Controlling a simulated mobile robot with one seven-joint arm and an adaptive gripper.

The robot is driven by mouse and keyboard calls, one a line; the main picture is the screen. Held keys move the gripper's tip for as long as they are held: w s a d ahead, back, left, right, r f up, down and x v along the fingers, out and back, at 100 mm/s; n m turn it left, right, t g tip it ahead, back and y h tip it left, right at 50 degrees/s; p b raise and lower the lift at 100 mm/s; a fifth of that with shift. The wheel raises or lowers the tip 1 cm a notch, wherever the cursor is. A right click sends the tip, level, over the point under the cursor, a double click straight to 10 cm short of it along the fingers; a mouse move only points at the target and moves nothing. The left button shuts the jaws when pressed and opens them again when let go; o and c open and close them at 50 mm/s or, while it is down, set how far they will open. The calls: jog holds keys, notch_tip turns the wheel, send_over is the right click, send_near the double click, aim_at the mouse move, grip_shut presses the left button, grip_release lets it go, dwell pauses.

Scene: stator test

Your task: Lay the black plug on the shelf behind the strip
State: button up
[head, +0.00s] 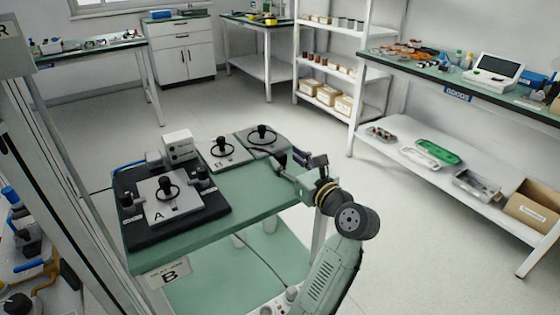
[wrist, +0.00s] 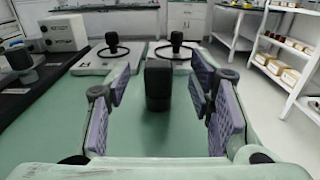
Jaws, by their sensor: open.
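A black plug (wrist: 158,84) stands upright on the green bench top (wrist: 70,125) in the wrist view. My gripper (wrist: 161,78) is open, with its purple-padded fingers on either side of the plug and a gap on both sides. In the head view my gripper (head: 296,160) is low over the right edge of the bench. There I cannot tell the plug from the dark finger parts. Neither view shows clearly which strip is meant. A white lower shelf (head: 395,152) runs under the bench at the right.
Plates with black ring handles, A (head: 158,212), B (head: 216,160) and another (head: 266,147), sit on my bench. A white box (head: 179,146) stands behind A. The lower shelf holds trays, including a green one (head: 438,151), and a cardboard box (head: 533,206). Floor between the benches is clear.

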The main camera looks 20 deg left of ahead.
aim_at(283, 157)
jog(key=shift+p+x, duration=0.3)
jog(key=shift+x, duration=1.65)
jog(key=shift+s+f, duration=0.1)
jog(key=shift+c, duration=0.5)
grip_shut()
